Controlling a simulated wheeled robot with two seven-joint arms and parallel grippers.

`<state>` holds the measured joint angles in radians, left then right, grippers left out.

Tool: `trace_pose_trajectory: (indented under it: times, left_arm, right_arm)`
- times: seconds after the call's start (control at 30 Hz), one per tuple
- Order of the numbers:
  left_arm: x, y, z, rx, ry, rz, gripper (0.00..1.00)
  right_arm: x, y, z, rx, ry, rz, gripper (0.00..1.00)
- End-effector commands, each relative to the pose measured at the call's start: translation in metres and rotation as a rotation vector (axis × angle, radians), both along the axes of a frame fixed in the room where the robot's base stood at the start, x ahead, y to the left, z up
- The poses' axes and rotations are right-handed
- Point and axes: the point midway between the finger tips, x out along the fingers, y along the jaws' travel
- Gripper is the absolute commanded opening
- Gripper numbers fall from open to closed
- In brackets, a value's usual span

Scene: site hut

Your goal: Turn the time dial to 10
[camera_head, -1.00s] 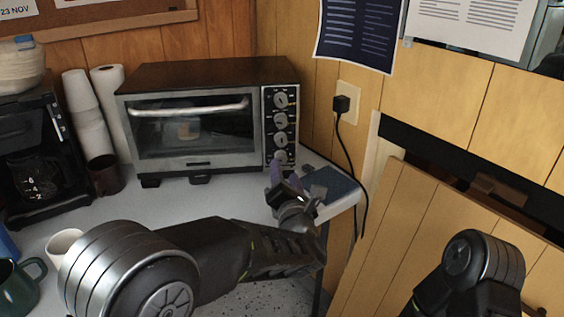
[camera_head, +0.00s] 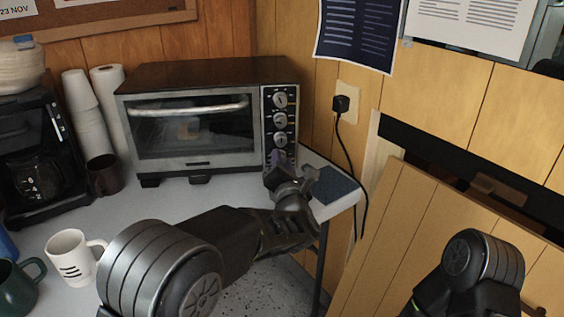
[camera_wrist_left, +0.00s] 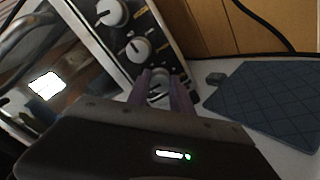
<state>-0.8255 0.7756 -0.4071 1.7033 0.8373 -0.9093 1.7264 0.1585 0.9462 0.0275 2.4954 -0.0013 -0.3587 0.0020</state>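The toaster oven (camera_head: 190,163) stands on the counter, with a column of round dials on its right-hand panel. Labels are too small to read, so I cannot tell which is the time dial. The lowest dial (camera_wrist_left: 158,86) lies between my left gripper's fingers in the wrist view. My left gripper (camera_head: 280,160) is in front of the panel's lower end and hides that dial in the head view. Its fingers (camera_wrist_left: 160,84) are apart; contact with the dial cannot be made out. The dial above (camera_wrist_left: 138,49) is clear of them. My right gripper is out of view.
A dark blue pad (camera_head: 334,186) lies right of the oven near the counter's edge. A black plug and cord (camera_head: 342,104) hang on the wall. A white mug (camera_head: 70,258), a green mug (camera_head: 18,288) and a coffee maker (camera_head: 38,160) are at left.

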Motion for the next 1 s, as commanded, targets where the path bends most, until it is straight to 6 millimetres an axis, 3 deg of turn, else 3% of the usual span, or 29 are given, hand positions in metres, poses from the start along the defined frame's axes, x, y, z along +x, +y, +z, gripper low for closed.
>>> trace_pose_trajectory:
  times: [0.3,0.77,1.0]
  left_arm:
    - [-0.0002,-0.0002,-0.0001,0.000,0.001,-0.001,0.00]
    - [-0.0001,0.0002,-0.0006,0.021,0.003,0.001,0.00]
    - [-0.0001,0.0004,-0.0014,0.111,0.015,0.000,0.00]
  right_arm:
    - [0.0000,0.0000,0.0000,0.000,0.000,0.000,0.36]
    - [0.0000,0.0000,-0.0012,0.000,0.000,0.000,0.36]
    - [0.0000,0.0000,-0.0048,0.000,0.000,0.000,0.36]
